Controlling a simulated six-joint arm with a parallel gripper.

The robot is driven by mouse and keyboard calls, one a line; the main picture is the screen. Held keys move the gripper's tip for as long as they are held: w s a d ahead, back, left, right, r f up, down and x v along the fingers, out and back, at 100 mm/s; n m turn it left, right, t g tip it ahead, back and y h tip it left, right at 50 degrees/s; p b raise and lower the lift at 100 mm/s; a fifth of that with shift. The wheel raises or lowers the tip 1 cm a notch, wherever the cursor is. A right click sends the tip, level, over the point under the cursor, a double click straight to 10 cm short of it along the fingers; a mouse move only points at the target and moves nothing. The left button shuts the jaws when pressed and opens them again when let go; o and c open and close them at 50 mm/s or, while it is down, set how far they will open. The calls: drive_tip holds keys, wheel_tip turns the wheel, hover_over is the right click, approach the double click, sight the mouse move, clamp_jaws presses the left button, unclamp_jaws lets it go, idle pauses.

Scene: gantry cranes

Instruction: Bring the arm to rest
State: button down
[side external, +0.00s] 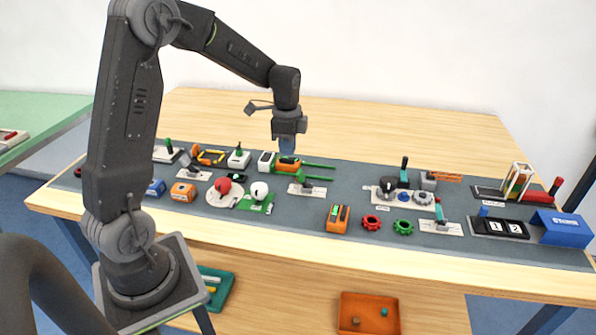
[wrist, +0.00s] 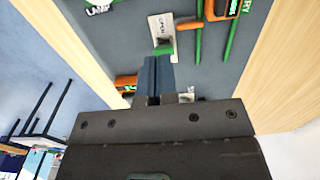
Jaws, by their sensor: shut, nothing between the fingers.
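My gripper (side external: 287,146) is shut and empty. In the side external view it points down above the back part of the grey mat (side external: 310,212), over an orange device with green rails (side external: 289,165). I cannot tell whether the fingertips touch that device. In the wrist view my gripper's blue fingers (wrist: 158,62) are together, near the green end of a lever on a white plate (wrist: 157,28) marked "OPEN". The green rails (wrist: 198,42) run beside that plate.
Several small devices stand along the mat, among them a red ball (side external: 223,185), an orange box (side external: 338,218), a red knob (side external: 371,222) and a blue box (side external: 562,228). The wooden table (side external: 400,125) is bare behind the mat. An orange tray (side external: 369,313) lies below the front edge.

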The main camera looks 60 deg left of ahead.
drive_tip(key=s+d+r+n+t, duration=0.2)
drive_tip(key=s+d+r+n, duration=0.2)
drive_tip(key=s+d, duration=0.5)
drive_tip(key=s+d+r+n+t, duration=0.3)
drive_tip(key=s+d+r+n, duration=0.2)
drive_tip(key=s+d+r, duration=0.3)
drive_tip(key=shift+s+d+r+t, duration=0.25)
drive_tip(key=shift+s+d, duration=0.35)
drive_tip(key=shift+s, duration=0.65)
drive_tip(key=shift+f, duration=0.1)
